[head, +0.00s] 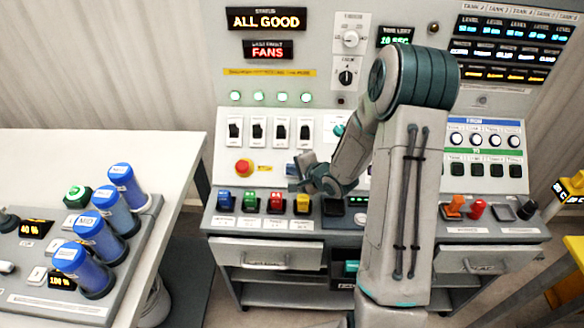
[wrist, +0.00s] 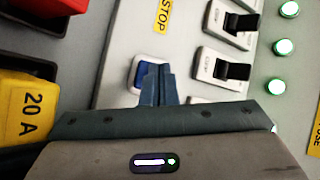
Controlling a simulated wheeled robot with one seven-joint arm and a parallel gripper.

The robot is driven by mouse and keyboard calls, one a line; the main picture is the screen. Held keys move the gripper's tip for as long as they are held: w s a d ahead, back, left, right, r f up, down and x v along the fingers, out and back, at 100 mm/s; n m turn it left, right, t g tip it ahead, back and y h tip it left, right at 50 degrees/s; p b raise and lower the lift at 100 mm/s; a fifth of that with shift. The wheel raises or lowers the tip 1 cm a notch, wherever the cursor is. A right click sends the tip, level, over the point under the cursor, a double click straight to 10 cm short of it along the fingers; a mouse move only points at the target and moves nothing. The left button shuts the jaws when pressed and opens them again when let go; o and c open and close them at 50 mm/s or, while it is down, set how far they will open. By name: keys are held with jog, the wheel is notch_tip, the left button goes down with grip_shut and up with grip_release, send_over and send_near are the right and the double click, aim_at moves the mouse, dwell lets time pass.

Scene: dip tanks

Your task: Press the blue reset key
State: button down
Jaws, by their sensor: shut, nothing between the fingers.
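The blue reset key (wrist: 139,72) sits in a white frame on the sloped panel, seen in the wrist view just beyond my fingertips. Part of it is hidden behind them. In the head view the key (head: 291,170) shows as a small blue patch to the right of the yellow STOP label, beside my gripper (head: 301,168). My gripper (wrist: 158,70) is shut and empty, its two dark fingers together over the right part of the key in the wrist view. I cannot tell whether the fingertips touch the key.
Several black rocker switches (head: 256,131) stand above the key, and a red stop button (head: 243,167) is to its left. Coloured blocks, including a yellow one marked 20 A (wrist: 25,105), line the ledge below. The status display (head: 266,19) reads ALL GOOD.

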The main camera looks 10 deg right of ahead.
jog(key=shift+s+r+p, duration=0.15)
jog(key=shift+r+p, duration=0.25)
jog(key=shift+r, duration=0.1)
jog(key=s+r+p, duration=0.2)
jog(key=r, duration=0.1)
jog(key=shift+s+a+p, duration=0.3)
jog(key=shift+a, duration=0.1)
dwell(0.6)
jog(key=s+d+r+n+g+h, duration=0.2)
jog(key=s+r+n+h, duration=0.1)
jog(key=s+r, duration=0.15)
jog(key=s+d+r+n+g+h, duration=0.1)
jog(key=s+d+r+n+h, duration=0.25)
jog(key=r, duration=0.25)
jog(key=s+a+r+n+g, duration=0.2)
jog(key=s+r+n, duration=0.1)
jog(key=s, duration=0.6)
jog(key=s+a+r+n+g+y, duration=0.1)
jog(key=s+r+n, duration=0.3)
jog(key=s, duration=0.6)
jog(key=shift+s+a+r+g, duration=0.15)
jog(key=shift+s+a+g, duration=0.05)
jog(key=shift+a+g, duration=0.65)
